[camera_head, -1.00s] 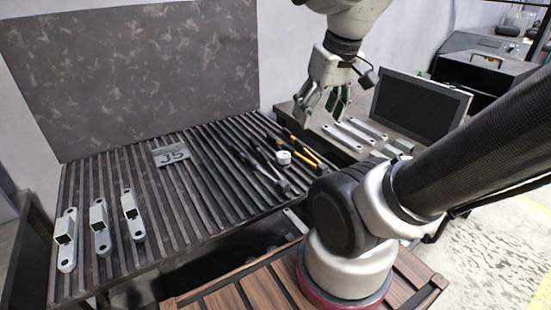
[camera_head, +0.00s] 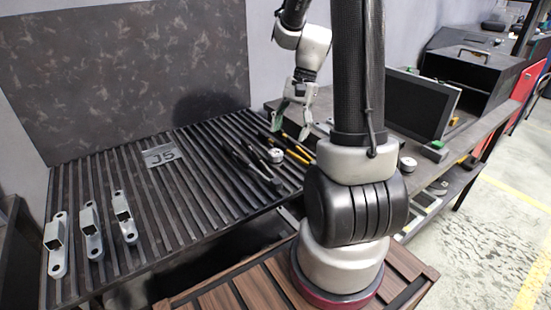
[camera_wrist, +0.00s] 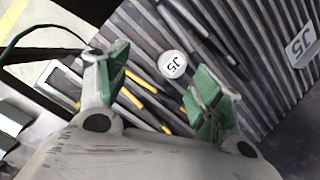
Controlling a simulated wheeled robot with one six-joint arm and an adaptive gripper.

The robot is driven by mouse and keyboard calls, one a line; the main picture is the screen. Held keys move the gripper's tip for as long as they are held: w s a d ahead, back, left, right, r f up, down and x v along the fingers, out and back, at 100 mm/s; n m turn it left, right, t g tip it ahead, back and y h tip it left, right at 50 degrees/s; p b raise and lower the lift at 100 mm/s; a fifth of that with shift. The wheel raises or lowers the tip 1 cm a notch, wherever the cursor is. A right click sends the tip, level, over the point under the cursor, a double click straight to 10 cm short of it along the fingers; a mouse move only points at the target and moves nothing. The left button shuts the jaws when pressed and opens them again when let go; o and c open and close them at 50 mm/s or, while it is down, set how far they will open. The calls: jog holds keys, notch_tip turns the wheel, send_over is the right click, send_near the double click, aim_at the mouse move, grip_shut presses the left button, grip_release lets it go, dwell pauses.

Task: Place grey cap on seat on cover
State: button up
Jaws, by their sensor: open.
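A small round grey-white cap (camera_head: 275,155) lies on the slatted table among hand tools. In the wrist view the cap (camera_wrist: 172,65) shows a "J5" mark on its top and appears between my fingers. My gripper (camera_head: 292,122) is open and empty, above and behind the cap near the table's far right part. Its green-padded fingers (camera_wrist: 160,78) frame the cap in the wrist view, apart from it. I cannot make out a cover with a seat. A flat plate marked "J5" (camera_head: 159,155) lies on the slats to the left, also in the wrist view (camera_wrist: 303,42).
Dark and yellow-handled tools (camera_head: 248,160) lie close around the cap. Three galvanized brackets (camera_head: 90,230) stand at the left of the slatted table (camera_head: 190,195). A dark panel (camera_head: 418,103) and another round light piece (camera_head: 407,163) are at the right. The slats between brackets and tools are mostly clear.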

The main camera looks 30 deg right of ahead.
aim_at(277, 152)
jog(key=a+f+m, duration=0.1)
jog(key=f, duration=0.1)
jog(key=w+a+f+m, duration=0.1)
jog(key=f, duration=0.2)
jog(key=w+f+m, duration=0.1)
jog(key=f, duration=0.2)
jog(key=shift+w+a+y, duration=0.15)
jog(key=shift+a+y, duration=0.15)
jog(key=shift+a, duration=0.1)
jog(key=c, duration=1.3)
jog(key=shift+o, duration=0.2)
jog(key=shift+r, duration=0.1)
